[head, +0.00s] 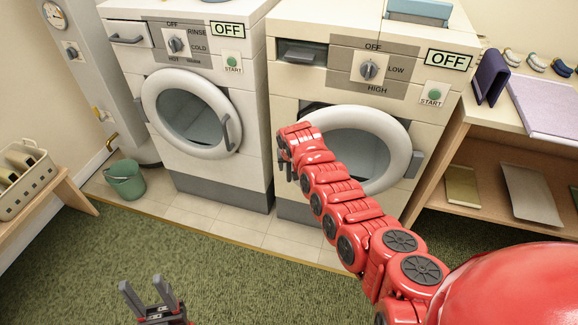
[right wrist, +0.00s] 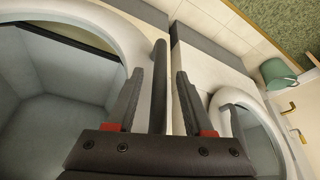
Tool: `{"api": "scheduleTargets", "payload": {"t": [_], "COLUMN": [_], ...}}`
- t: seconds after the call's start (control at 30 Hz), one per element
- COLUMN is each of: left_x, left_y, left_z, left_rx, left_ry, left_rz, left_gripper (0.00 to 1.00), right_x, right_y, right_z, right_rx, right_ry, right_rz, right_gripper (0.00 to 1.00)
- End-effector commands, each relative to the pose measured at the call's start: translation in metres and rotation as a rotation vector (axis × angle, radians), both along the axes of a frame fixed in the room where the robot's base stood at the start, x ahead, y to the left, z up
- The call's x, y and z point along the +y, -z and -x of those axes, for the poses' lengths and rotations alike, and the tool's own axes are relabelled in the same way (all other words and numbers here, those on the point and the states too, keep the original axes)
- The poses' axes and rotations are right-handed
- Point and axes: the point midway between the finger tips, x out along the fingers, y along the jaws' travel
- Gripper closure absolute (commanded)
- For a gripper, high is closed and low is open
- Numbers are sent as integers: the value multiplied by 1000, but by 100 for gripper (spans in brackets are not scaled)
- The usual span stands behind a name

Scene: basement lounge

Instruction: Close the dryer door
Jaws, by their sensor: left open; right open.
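The dryer is the right machine (head: 290,95), with LOW and HIGH on its dial. Its round white-rimmed door (head: 392,125) stands slightly ajar, with a dark gap at its upper left and a grey hinge at its right. My right gripper (head: 286,152) is at the door's left edge and covers that part in the head view. In the right wrist view the dark door handle (right wrist: 159,85) stands between the open fingers of my right gripper (right wrist: 158,90), apart from both as far as I can see. My left gripper (head: 148,290) is open and empty, low over the carpet.
The washer (head: 190,170) stands left of the dryer, its door (head: 195,150) shut. A green bucket (head: 125,184) stands on the tiles at left. A wooden shelf (head: 480,160) is close on the dryer's right. Green carpet in front is clear.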

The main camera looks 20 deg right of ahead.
Motion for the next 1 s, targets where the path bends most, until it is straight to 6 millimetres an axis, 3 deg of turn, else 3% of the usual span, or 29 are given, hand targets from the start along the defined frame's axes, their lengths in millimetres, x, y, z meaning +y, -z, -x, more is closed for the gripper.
{"api": "scheduleTargets", "payload": {"t": [0.1, 0.4, 1.0], "left_x": [0, 0, 0], "left_y": [0, 0, 0], "left_z": [0, 0, 0], "left_rx": [0, 0, 0], "left_ry": [0, 0, 0], "left_rz": [0, 0, 0], "left_gripper": [48, 48, 48], "right_x": [0, 0, 1], "right_y": [0, 0, 0], "right_z": [0, 0, 0], "right_rx": [0, 1, 1], "right_ry": [0, -1, -1], "right_rz": [0, 0, -1], "right_gripper": [48, 100, 100]}}
